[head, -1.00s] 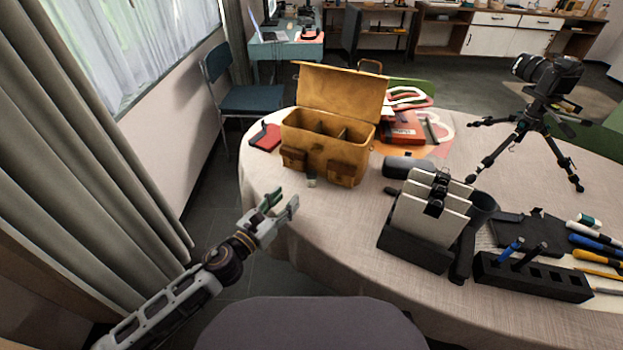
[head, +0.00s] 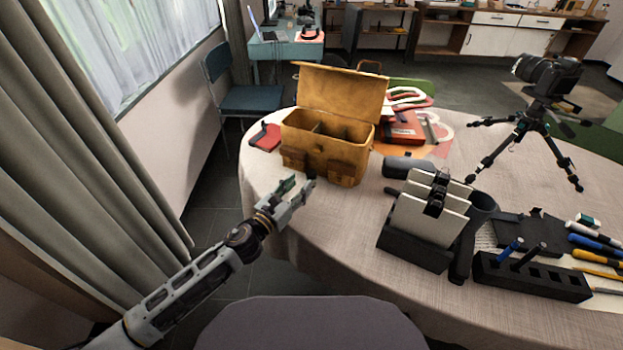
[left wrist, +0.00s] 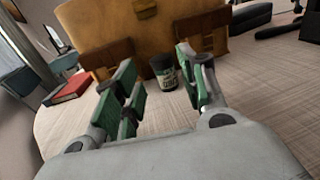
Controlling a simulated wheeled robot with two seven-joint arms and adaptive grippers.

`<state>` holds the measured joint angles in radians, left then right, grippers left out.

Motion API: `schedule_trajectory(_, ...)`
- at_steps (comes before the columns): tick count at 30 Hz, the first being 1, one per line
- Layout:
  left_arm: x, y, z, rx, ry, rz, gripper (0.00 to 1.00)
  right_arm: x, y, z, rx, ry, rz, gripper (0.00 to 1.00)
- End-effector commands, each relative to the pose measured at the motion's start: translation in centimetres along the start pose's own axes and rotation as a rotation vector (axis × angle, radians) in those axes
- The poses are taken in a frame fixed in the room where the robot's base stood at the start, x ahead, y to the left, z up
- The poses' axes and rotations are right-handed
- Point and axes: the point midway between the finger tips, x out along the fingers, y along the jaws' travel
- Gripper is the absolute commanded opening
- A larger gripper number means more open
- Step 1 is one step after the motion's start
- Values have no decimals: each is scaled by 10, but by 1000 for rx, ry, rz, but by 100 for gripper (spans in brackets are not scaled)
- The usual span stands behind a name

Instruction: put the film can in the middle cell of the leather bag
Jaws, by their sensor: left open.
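The leather bag (head: 338,127) is tan, stands on the table with its lid up, and shows dividers inside. Its front with two pockets also shows in the left wrist view (left wrist: 120,28). The film can (left wrist: 163,72) is a small dark can with a pale label, upright on the cloth in front of the bag, between the pockets. In the head view my gripper hides it. My left gripper (head: 299,180) is open and empty at the table's near left edge. In the left wrist view the can shows between its fingers, beyond the tips. My right gripper is not in view.
A red notebook (head: 265,137) lies left of the bag. A dark cylinder (head: 407,164) lies to its right, with a card holder (head: 415,247) nearer. A camera on a tripod (head: 535,120) stands at the right. The cloth (head: 320,240) front left is clear.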

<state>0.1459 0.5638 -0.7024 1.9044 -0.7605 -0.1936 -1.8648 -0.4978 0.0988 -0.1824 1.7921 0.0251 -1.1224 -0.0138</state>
Motion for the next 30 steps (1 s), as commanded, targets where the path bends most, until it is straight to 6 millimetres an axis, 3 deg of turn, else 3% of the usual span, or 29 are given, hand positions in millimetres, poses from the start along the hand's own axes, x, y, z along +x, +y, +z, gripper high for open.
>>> schedule_trajectory(7, 18, 0, 0, 0, 0, 0, 42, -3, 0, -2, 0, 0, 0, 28)
schedule_trajectory(23, 22, -1, 0, 0, 0, -1, 42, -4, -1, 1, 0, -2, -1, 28)
schedule_trajectory(30, 35, -1, 1, -1, -1, -1, 42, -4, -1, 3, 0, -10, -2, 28)
